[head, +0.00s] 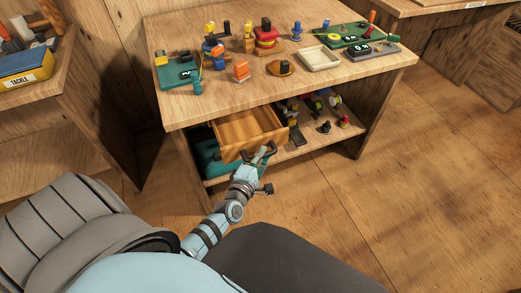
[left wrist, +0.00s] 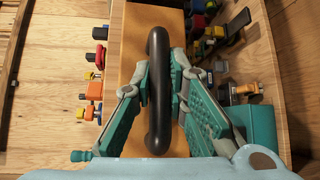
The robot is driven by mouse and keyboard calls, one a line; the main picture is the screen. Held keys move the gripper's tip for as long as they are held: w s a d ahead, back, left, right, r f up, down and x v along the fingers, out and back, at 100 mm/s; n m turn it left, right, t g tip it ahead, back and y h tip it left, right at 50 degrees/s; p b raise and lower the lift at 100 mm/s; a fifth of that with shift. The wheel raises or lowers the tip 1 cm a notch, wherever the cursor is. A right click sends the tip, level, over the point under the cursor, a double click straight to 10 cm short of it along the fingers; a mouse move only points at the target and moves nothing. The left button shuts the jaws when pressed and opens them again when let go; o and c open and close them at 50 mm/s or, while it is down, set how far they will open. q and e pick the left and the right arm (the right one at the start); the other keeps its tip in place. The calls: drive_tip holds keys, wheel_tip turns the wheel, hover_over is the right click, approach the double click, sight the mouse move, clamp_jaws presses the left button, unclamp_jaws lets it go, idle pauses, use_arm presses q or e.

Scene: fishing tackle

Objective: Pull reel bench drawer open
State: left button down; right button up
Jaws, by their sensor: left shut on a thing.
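The wooden reel bench drawer (head: 246,126) stands pulled out from under the bench top (head: 215,103), and I see its empty inside. Its front panel (left wrist: 135,42) fills the middle of the left wrist view. A black bar handle (left wrist: 157,125) is fixed to that panel. My left gripper (head: 264,153) is at the drawer front, shut on the handle. In the left wrist view its fingers (left wrist: 160,78) lie on both sides of the bar. My right gripper is in neither view.
The bench top holds reels, small parts, a cream tray (head: 319,58) and a green mat (head: 178,76). A lower shelf (head: 300,139) holds several small items beside the drawer. A side table with a tackle box (head: 25,70) stands left. The floor (head: 440,170) at right is clear.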

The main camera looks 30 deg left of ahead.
use_arm(q)
drive_tip(key=c, duration=1.6)
unclamp_jaws()
drive_tip(key=shift+o, duration=0.2)
drive_tip(key=v, duration=1.2)
